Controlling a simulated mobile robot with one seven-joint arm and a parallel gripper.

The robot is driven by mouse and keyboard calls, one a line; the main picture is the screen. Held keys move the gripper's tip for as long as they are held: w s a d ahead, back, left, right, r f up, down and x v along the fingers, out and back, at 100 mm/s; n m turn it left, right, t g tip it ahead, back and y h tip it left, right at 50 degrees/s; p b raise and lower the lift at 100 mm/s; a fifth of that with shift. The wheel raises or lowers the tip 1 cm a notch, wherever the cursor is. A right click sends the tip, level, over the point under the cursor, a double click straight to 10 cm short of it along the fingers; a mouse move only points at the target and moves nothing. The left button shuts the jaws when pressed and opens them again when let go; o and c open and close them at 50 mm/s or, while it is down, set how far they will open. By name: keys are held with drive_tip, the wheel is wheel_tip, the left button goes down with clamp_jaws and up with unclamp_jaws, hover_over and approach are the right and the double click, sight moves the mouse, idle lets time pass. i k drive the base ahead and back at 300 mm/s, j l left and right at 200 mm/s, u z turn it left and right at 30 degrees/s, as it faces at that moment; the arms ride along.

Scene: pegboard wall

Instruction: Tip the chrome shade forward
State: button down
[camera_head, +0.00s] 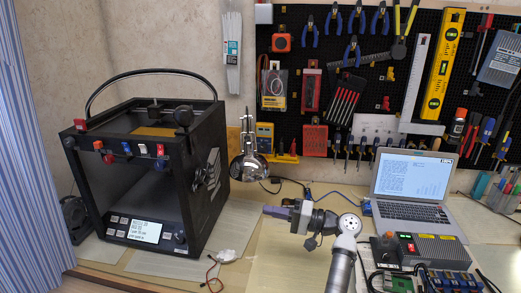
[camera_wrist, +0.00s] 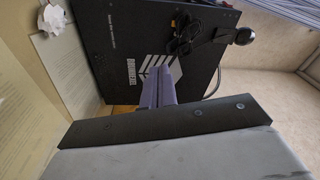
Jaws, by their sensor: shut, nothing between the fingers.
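The chrome shade (camera_head: 248,166) hangs between the black printer and the pegboard in the head view, its rounded metal shell on a slim upright stem. It seems to open downward, and a bulb-like part shows at its top. My gripper (camera_head: 267,210) is in front of the shade, lower and slightly to its right, apart from it in the picture. Its purple fingers point left. In the wrist view, the fingers (camera_wrist: 168,75) are together with nothing between them, against the printer's dark side panel. I cannot make out the shade in the wrist view.
The black printer (camera_head: 190,228) stands left of my gripper; its side panel (camera_wrist: 130,45) fills much of the wrist view. A laptop (camera_head: 413,190) and electronics box (camera_head: 428,250) stand on the right. The pegboard (camera_head: 345,75) is behind.

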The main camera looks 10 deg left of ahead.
sight(249, 165)
drive_tip(key=i+j, duration=0.15)
drive_tip(key=i, duration=1)
